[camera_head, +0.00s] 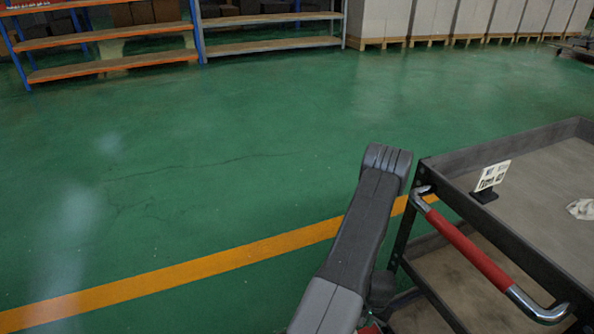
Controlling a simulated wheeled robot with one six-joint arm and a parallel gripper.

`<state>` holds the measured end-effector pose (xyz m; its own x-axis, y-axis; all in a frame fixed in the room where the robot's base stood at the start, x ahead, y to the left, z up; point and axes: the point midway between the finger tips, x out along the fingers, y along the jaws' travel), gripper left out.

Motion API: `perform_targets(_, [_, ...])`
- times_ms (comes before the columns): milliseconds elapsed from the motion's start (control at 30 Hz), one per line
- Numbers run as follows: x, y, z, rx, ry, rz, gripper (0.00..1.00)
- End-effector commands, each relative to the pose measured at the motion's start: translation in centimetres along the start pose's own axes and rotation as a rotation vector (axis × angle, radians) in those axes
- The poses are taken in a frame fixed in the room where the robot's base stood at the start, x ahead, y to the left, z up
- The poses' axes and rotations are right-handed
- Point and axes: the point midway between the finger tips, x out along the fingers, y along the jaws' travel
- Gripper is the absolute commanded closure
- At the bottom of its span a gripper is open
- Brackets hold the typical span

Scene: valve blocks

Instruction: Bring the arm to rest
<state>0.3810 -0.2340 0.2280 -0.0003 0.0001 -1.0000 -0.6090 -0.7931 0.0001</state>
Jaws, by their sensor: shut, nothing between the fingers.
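My grey arm (362,230) reaches up from the bottom edge, right of the middle, and leans a little to the right. Its ribbed upper end is beside the near left corner of a dark cart (455,203). I cannot tell from this view whether they touch. My gripper does not show.
The cart has a red handle (468,248), a small marker card on a stand (490,178) and a pale object (581,209) on top. Shelves (115,65) and pale stacked boxes on pallets (380,20) line the back. The green floor left of the arm is clear, crossed by a yellow line (200,267).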

Motion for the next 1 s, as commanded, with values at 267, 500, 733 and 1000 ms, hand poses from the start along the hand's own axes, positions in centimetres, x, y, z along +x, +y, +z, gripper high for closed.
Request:
perform_targets(267, [3.5, 0.0, 0.0, -0.001, 0.000, 0.000, 1.00])
perform_targets(500, [5.9, 0.0, 0.0, 0.000, 0.000, 0.000, 1.00])
perform_targets(733, [5.4, 0.0, -0.1, 0.001, 0.001, 0.000, 1.00])
perform_targets(1000, [2.0, 0.0, 0.0, 0.000, 0.000, 0.000, 1.00])
